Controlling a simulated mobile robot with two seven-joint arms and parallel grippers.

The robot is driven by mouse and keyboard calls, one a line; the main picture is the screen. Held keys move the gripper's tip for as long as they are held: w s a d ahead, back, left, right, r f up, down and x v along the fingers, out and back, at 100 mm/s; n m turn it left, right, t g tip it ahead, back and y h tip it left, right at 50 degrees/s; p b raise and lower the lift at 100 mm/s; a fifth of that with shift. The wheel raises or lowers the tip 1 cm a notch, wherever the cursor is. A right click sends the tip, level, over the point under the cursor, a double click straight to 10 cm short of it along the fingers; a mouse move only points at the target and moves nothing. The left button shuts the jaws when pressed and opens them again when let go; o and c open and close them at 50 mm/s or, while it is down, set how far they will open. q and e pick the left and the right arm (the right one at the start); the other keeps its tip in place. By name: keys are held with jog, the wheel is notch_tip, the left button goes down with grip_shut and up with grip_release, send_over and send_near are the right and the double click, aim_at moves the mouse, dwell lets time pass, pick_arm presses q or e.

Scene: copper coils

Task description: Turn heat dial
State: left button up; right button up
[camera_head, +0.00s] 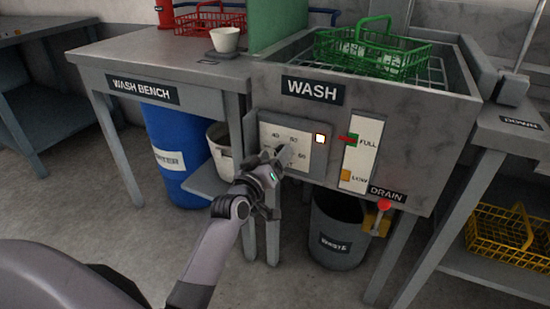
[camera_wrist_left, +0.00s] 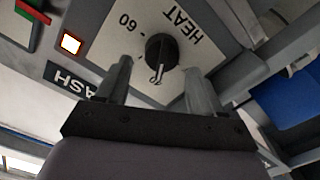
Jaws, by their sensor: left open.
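The heat dial is a black round knob (camera_wrist_left: 161,52) with a light pointer, on a white panel (camera_wrist_left: 205,18) marked HEAT and 60 in the left wrist view. In the head view the panel (camera_head: 301,140) is on the front of the wash tank and shows 60 and other numbers. My left gripper (camera_head: 273,158) is in front of the panel and covers much of the dial there. In the left wrist view my left gripper (camera_wrist_left: 158,85) is open, with one finger on each side of the knob. I cannot tell whether the fingers touch it. My right gripper is not in view.
A lit square lamp (camera_head: 320,138) is right of the dial, then a FULL/LOW gauge (camera_head: 357,160). A red drain knob (camera_head: 384,204) is lower right. A green basket (camera_head: 372,50) sits in the wash tank (camera_head: 420,125). A waste bin (camera_head: 335,240) stands below.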

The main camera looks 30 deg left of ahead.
pick_arm(q)
jog(key=shift+w, duration=0.5)
jog(key=c, duration=1)
jog(key=shift+c, duration=0.2)
jog(key=shift+a, duration=0.1)
